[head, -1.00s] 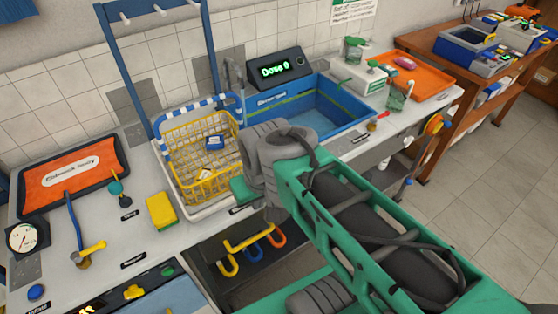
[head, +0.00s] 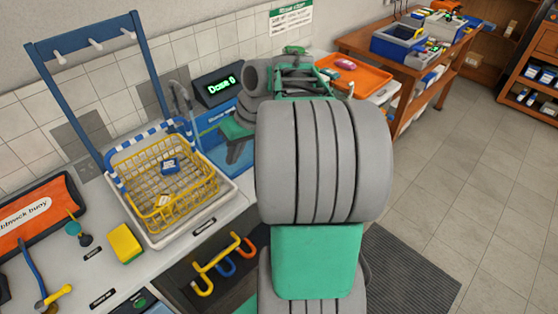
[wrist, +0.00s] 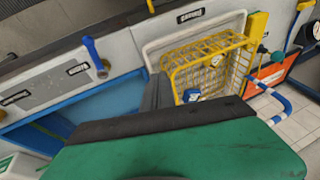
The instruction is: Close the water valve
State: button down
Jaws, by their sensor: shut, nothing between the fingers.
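My gripper (head: 236,148) is shut and empty, above the bench between the yellow basket and the blue sink. Its dark fingers (wrist: 158,95) also show in the wrist view, apart from any handle. A blue lever on a brass-coloured base (wrist: 92,50) stands near the bench's front edge in the wrist view, left of the fingers; my arm hides that spot in the head view. A yellow lever (head: 54,296) by a blue hose and a teal knob (head: 74,228) stand at the left of the bench. The labels are too small to read, so I cannot tell which is the water valve.
The yellow wire basket (head: 165,195) sits in a white tray beside the blue sink (head: 212,142). A yellow sponge (head: 125,243) lies left of it. A faucet (head: 180,105) and a display (head: 217,86) stand behind. An orange tray (head: 355,77) is at the back right.

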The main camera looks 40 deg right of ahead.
jog(key=s+d+t, duration=0.1)
jog(key=s+d, duration=0.3)
jog(key=d, duration=0.5)
jog(key=s+d+y+p, duration=0.1)
jog(key=s+d, duration=0.4)
jog(key=d, duration=0.5)
jog(key=shift+s+d+t+y+p, duration=0.15)
jog(key=shift+s+t+y+p, duration=0.15)
jog(key=shift+t, duration=0.1)
jog(key=shift+f, duration=0.1)
jog(key=w+a+f, duration=0.4)
jog(key=a+f, duration=0.3)
jog(key=f, duration=0.2)
jog(key=shift+w+a+b, duration=0.3)
jog(key=shift+w+b, duration=0.05)
jog(key=shift+b, duration=0.05)
